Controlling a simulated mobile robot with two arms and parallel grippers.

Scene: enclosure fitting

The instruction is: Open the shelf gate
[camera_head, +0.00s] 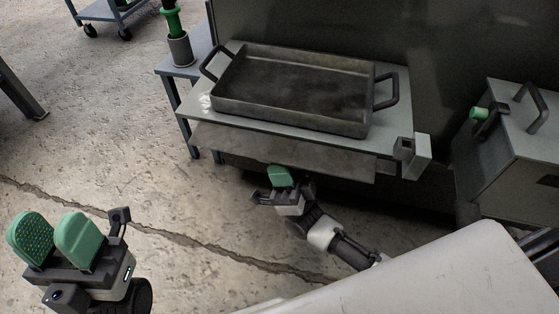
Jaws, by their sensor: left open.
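The shelf (395,88) is a light grey board on the dark enclosure wall, carrying a deep metal tray (290,92) with two dark handles. A flat grey panel (280,150), which looks like the gate, runs along the shelf's front below its edge. A small block with a dark socket (405,150) sits at the panel's right end. My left gripper (55,240) is at the lower left, open and empty, far from the shelf. My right gripper (279,176) is just in front of and below the panel; one green pad shows, so its opening is unclear, as is any contact.
A green-handled tool (172,22) stands in a grey cup (180,48) on a side stand left of the shelf. A grey box (520,150) with a handle and green knob stands right. A cart (105,10) is at upper left.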

